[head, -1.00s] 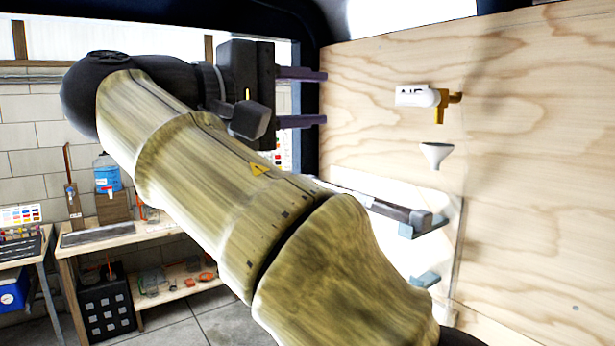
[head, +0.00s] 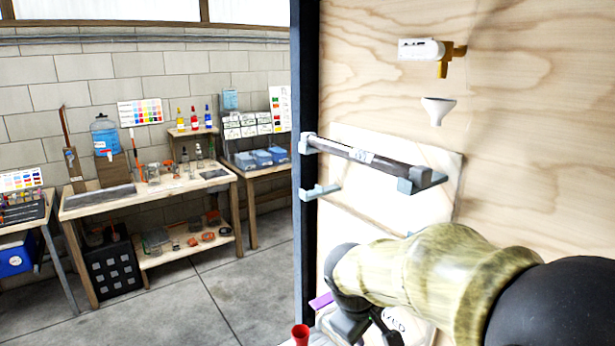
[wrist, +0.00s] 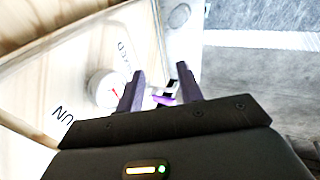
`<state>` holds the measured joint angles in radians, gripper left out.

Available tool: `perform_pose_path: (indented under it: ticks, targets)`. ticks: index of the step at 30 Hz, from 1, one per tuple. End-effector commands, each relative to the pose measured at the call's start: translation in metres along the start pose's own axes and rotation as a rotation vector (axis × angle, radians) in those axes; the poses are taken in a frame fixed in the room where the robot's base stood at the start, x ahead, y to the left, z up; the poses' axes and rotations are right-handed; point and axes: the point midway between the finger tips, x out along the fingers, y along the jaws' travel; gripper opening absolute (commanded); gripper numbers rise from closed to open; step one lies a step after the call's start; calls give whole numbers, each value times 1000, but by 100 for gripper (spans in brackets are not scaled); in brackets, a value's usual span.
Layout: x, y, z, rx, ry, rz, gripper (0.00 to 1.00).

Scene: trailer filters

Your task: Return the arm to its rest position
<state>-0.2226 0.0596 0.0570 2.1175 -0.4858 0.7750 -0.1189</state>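My arm (head: 435,275) is folded low at the lower right of the head view, with its wrist end in front of the plywood wall. My gripper (wrist: 160,69) points down over a pale surface in the wrist view. Its two dark fingers stand apart, and I see nothing clamped between them. A small purple and white object (wrist: 164,97) shows in the gap; it seems to lie beyond the fingers, but its distance is unclear. In the head view the gripper is mostly hidden at the bottom edge.
The plywood wall (head: 540,150) carries a white and yellow fitting (head: 422,50), a white funnel (head: 438,108) and a dark tube (head: 365,158) on brackets. A red cup-like thing (head: 300,334) is at the bottom edge. Workbenches (head: 150,190) stand left beyond open floor (head: 240,285).

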Motion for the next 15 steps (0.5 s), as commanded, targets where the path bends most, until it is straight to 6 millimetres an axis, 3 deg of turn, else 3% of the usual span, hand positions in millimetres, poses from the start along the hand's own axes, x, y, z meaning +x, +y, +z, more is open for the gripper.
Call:
perform_pose_path:
  ticks: [1, 3, 9, 15]
  targets:
    - [16, -11, 21, 91, -5, -59, 36]
    - [33, -27, 44, 230, -1, -131, 36]
    - [64, -62, 98, 617, 0, -254, 36]
    - [72, -71, 113, 749, 0, -274, 36]
